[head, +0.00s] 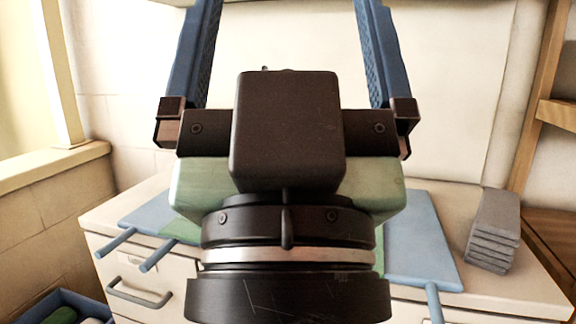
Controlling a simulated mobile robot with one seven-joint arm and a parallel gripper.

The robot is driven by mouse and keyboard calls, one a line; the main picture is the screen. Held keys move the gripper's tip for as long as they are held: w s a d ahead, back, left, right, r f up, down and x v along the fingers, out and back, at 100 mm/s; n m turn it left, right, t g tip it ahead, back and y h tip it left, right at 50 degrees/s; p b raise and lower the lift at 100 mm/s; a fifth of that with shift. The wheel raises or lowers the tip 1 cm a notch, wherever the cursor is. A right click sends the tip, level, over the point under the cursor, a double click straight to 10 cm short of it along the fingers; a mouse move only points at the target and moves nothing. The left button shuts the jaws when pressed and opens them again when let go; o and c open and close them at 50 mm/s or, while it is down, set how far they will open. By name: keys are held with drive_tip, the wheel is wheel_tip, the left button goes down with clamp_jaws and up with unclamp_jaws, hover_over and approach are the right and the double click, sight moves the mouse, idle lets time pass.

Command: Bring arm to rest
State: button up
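My gripper (281,30) fills the middle of the head view, pointing up and away from me. Its two blue fingers stand wide apart and run out of the top edge, so their tips are not in view. Nothing shows between the parts of the fingers that I see. My wrist and gripper body hide the middle of the counter behind them.
A white counter (474,207) with a drawer handle (140,293) stands behind my gripper. Blue mats or boards (421,247) lie on it. A grey stack (493,230) stands at its right. A blue bin (62,301) is at lower left. Wooden shelving (557,115) is at right.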

wheel_tip(320, 180, up, 31)
drive_tip(key=p, duration=2.9)
drive_tip(key=shift+r, duration=0.15)
